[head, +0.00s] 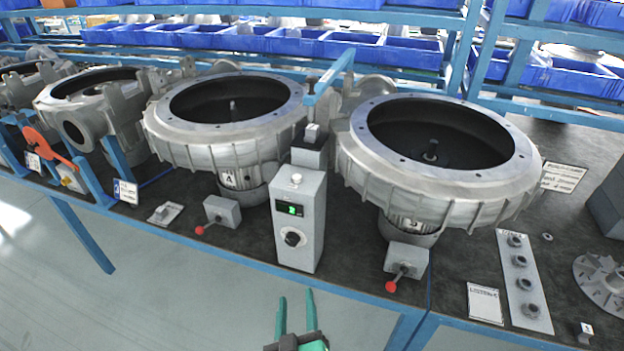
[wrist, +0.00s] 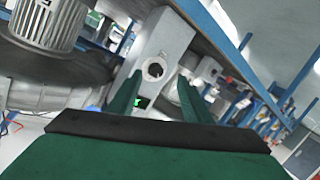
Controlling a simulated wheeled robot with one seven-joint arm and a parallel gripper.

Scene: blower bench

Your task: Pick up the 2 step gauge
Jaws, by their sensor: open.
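I cannot make out a step gauge marked 2 for certain. A small grey piece with a white tag (head: 586,329), which seems to read 1, stands at the bench's lower right corner in the head view. A small pale stepped-looking block (head: 312,133) sits on a dark box behind the grey control box (head: 299,220); its marking is unreadable. My gripper (head: 297,302) is open and empty, in front of the bench edge below the control box. In the wrist view its green fingers (wrist: 158,98) stand apart, with the control box (wrist: 165,45) beyond them.
Two large blower housings (head: 228,148) (head: 445,183) flank the control box. Red-tipped lever boxes (head: 222,211) (head: 407,262) sit near the front edge. A plate with several knobs (head: 524,282) and a finned impeller (head: 604,282) lie at right. Blue bins (head: 350,48) fill the back.

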